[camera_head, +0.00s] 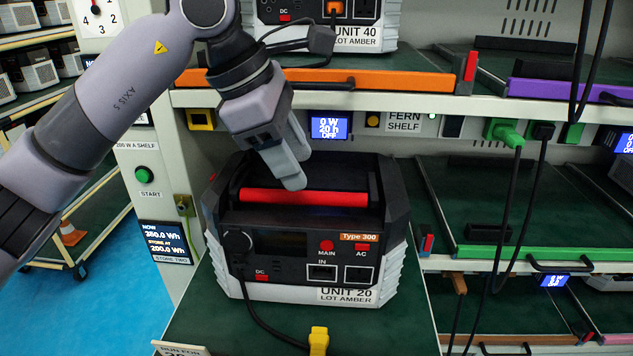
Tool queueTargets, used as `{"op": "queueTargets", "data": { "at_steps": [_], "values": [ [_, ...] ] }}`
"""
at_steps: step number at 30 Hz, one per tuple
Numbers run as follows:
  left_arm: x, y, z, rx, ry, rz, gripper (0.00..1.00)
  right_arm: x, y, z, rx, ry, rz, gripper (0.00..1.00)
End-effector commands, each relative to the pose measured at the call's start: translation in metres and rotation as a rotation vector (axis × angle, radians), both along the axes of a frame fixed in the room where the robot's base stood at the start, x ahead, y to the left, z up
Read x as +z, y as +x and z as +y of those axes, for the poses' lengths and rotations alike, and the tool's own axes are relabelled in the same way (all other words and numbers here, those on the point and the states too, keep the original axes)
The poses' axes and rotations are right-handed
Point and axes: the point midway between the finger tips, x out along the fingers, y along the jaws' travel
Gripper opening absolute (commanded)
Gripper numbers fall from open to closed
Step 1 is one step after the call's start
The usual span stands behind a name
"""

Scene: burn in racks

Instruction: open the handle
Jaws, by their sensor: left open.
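The power unit labelled UNIT 20, LOT AMBER (312,275) stands on a green shelf board in the middle, dark on top with white lower sides. Its red handle (315,198) is a bar lying low across the top, near the front edge. My left gripper (294,166) comes down from the upper left and is open. Its fingertips are at the red handle, overlapping its left half in the picture. I cannot tell whether they touch it. The gripper hides a part of the handle and of the unit's top. My right gripper is not in view.
UNIT 40 (352,14) stands on the shelf above, behind an orange rail (390,82). A black cable with a yellow plug (318,341) hangs at UNIT 20's front. Green-plugged cables (508,134) hang on the right. The green-railed shelf (540,200) at right looks mostly empty.

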Motion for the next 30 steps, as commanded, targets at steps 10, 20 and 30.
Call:
{"op": "queueTargets", "data": {
  "at_steps": [10, 20, 30],
  "values": [
    [-0.044, 0.008, -0.02, -0.003, -0.003, 0.003, 0.48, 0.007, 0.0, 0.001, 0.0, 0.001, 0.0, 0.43],
    [-0.05, 0.009, -0.022, -0.003, -0.003, 0.0, 0.48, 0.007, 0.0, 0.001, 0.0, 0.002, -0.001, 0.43],
    [-0.048, 0.009, -0.022, -0.003, -0.003, 0.006, 0.0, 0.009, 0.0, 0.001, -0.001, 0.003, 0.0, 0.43]
  ]
}}
